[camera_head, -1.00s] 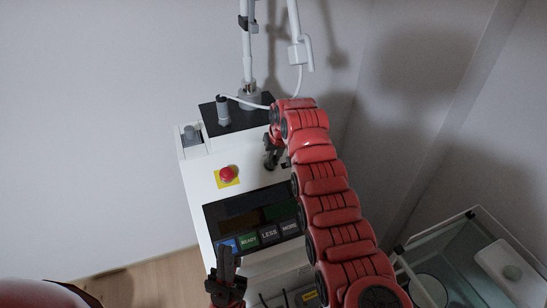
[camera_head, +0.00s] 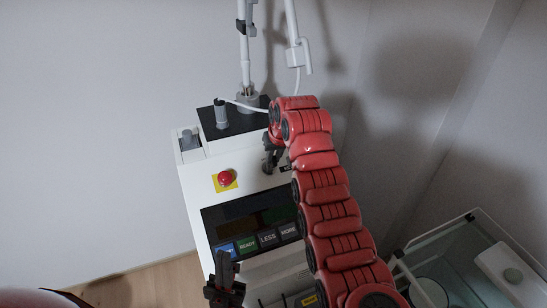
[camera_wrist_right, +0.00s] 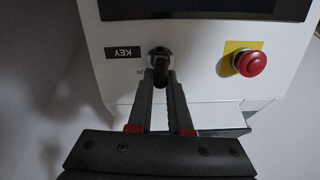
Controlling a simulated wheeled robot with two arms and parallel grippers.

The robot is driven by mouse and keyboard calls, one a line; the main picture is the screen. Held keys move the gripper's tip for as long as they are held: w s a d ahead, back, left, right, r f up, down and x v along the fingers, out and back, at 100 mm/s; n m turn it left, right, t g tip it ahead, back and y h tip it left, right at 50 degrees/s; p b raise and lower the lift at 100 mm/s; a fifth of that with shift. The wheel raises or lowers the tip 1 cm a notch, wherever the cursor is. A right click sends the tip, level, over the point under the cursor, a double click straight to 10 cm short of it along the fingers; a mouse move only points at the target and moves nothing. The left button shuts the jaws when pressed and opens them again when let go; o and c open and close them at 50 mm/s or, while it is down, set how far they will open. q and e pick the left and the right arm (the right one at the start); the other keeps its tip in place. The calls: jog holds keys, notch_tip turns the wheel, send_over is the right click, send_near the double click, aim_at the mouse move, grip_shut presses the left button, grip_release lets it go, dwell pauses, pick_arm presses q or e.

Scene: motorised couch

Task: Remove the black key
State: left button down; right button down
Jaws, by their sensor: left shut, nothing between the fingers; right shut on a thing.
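The black key (camera_wrist_right: 160,60) sits at its keyhole on the white panel, beside a black label reading KEY (camera_wrist_right: 122,53), in the right wrist view. My right gripper (camera_wrist_right: 161,78) is shut on the key, its fingertips at the panel face. In the head view my right gripper (camera_head: 268,160) is at the right side of the machine, and the red arm hides most of the key area. My left gripper (camera_head: 222,268) is shut and empty, in front of the lower left part of the machine.
The white machine (camera_head: 196,190) carries a red emergency button (camera_head: 225,179) on a yellow square, a dark display and buttons marked READY, LESS and MORE. White poles with a cable (camera_head: 245,60) rise behind it. A glass-sided tank or cart (camera_head: 470,235) stands at lower right.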

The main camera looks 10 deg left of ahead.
jog(key=shift+r+b, duration=0.5)
jog(key=shift+r, duration=2.95)
